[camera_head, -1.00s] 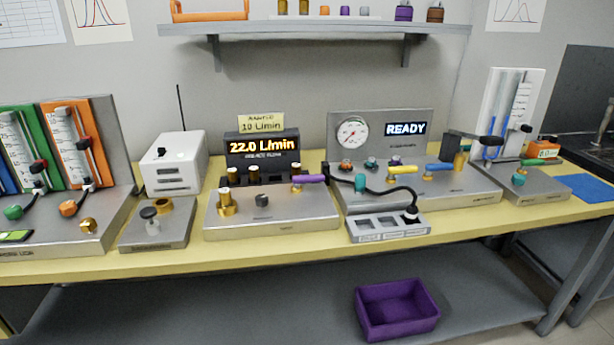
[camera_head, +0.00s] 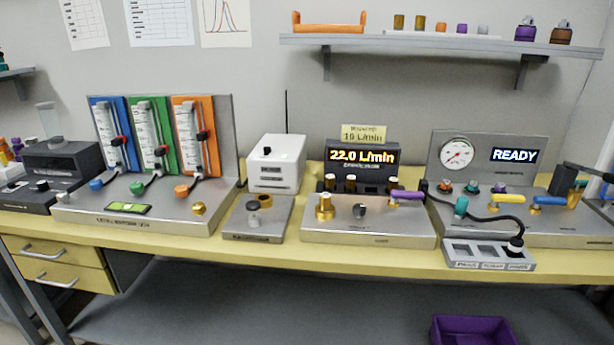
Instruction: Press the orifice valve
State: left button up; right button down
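None of the small valve labels is legible, so I cannot tell which one is the orifice valve. The middle flow unit (camera_head: 330,232) reads 22.0 L/min on its display (camera_head: 364,156). On it are a brass knob (camera_head: 325,205), a dark knob (camera_head: 359,211) and a purple lever (camera_head: 407,195). The gauge panel (camera_head: 474,150) to its right shows READY. Its base carries a teal knob (camera_head: 461,206), a yellow lever (camera_head: 508,198) and a blue lever (camera_head: 549,200).
A rotameter stand (camera_head: 150,222) with blue, green and orange panels stands on the left of the yellow bench (camera_head: 290,253). A white box (camera_head: 277,165) is behind a small grey block (camera_head: 257,222). A slotted tray (camera_head: 490,262) sits at the front right. A purple bin (camera_head: 472,330) is below.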

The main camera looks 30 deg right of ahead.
aim_at(395, 194)
jog(key=u, duration=2.2)
jog(key=k, duration=2.4)
jog(key=z, duration=1.85)
